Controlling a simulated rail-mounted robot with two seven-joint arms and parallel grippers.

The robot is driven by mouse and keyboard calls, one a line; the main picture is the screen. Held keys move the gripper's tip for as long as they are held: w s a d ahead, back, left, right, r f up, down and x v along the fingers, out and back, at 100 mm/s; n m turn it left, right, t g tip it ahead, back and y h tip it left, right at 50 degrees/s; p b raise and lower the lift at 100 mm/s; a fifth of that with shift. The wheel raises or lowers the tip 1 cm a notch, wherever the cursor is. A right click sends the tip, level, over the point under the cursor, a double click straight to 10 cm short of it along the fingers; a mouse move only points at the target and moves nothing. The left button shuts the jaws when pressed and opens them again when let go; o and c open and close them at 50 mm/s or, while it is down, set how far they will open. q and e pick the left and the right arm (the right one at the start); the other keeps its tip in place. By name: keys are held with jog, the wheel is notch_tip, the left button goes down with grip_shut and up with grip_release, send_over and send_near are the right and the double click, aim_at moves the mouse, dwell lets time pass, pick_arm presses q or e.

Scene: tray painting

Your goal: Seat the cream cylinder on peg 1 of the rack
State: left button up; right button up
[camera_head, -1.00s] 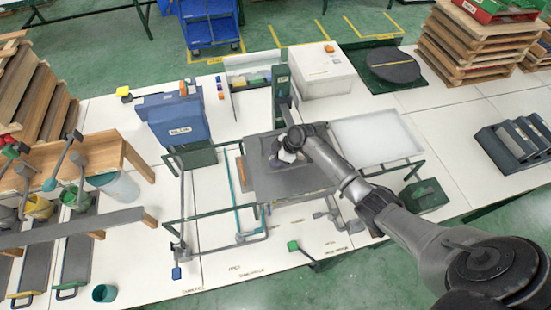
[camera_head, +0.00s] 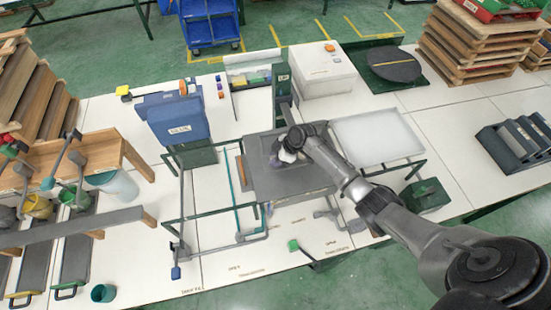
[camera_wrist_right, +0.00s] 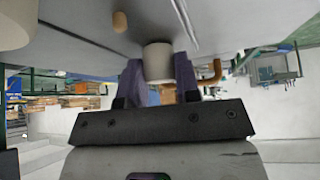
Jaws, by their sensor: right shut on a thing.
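My right gripper (camera_head: 284,156) is over the dark grey plate (camera_head: 262,182) at the middle of the table in the head view, pointing down. In the right wrist view, the right gripper (camera_wrist_right: 159,68) is shut on a cream cylinder (camera_wrist_right: 158,60), with a finger on each side of it. The cylinder's far end is close to a grey surface; I cannot tell whether they touch. A small tan peg-like knob (camera_wrist_right: 120,21) sticks out from that surface beside it. I cannot make out which peg is peg 1. My left gripper is not in view.
A white tray (camera_head: 405,148) lies right of the plate. A dark green post (camera_head: 282,98) stands behind the gripper. A blue bin (camera_head: 180,122) and green frame bars (camera_head: 205,214) are to the left. A white box (camera_head: 322,72) is at the back.

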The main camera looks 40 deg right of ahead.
jog(key=shift+d, duration=0.1)
jog(key=o, duration=1.5)
jog(key=shift+w+r, duration=0.1)
jog(key=shift+r+p, duration=1.3)
jog(key=shift+r, duration=0.25)
jog(key=shift+r+p, duration=1.3)
jog(key=shift+r, duration=0.3)
